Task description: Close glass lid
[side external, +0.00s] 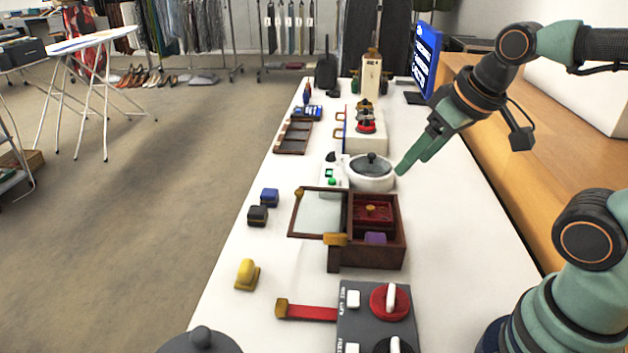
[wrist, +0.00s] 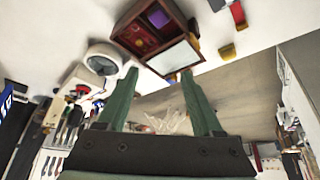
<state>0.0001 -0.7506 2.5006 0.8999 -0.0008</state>
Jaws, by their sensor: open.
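A dark brown wooden box (side external: 387,257) stands on the white table, with a red compartment and a purple block inside. Its glass lid (side external: 318,213), a clear pane in a brown frame, is swung open and extends out from the box's left side. The box (wrist: 126,22) and the lid (wrist: 172,58) also show in the wrist view, ahead of the fingers. My gripper (side external: 413,165) is open and empty, in the air behind the box and to the right of the white pot. Its two green fingers (wrist: 160,78) are spread in the wrist view.
The white pot (side external: 371,181) with a dark lid stands behind the box. Blue and black blocks (side external: 262,207) and a yellow object (side external: 247,275) lie left of it. A grey panel with a red dial (side external: 389,302) is in front. The table's right side is clear.

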